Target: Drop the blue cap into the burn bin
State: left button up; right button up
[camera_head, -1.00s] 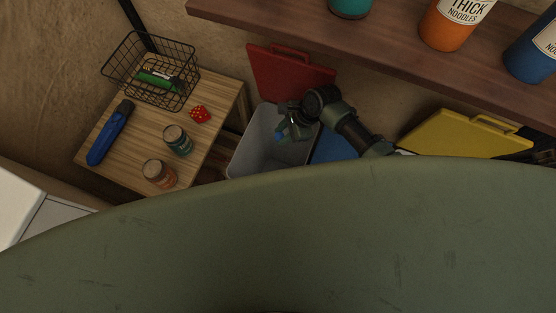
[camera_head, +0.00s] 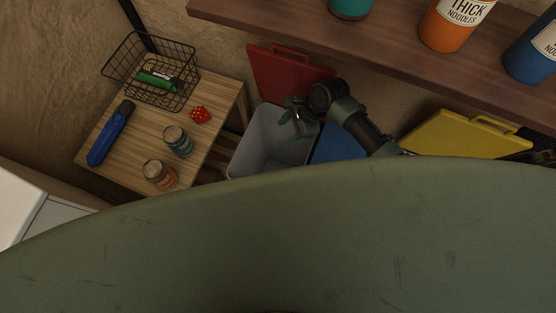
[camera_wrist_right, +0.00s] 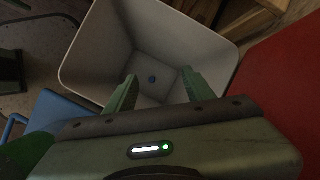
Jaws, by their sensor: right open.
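My right gripper (camera_wrist_right: 160,85) is open and empty above the bin's mouth. In the head view the right gripper (camera_head: 297,117) shows over the bin's far right part. The cap is hidden in the head view. My left gripper is not in view.
A wooden table (camera_head: 140,135) at the left holds a wire basket (camera_head: 120,62), a blue bottle-like item (camera_head: 108,140), a red die (camera_head: 200,114) and two jars. Another bin has a yellow lid (camera_head: 455,135). A shelf (camera_head: 390,48) with containers runs above.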

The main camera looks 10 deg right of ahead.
jog(key=v, duration=0.4)
jog(key=shift+d+r, duration=0.1)
jog(key=shift+r, duration=0.1)
dwell(0.3)
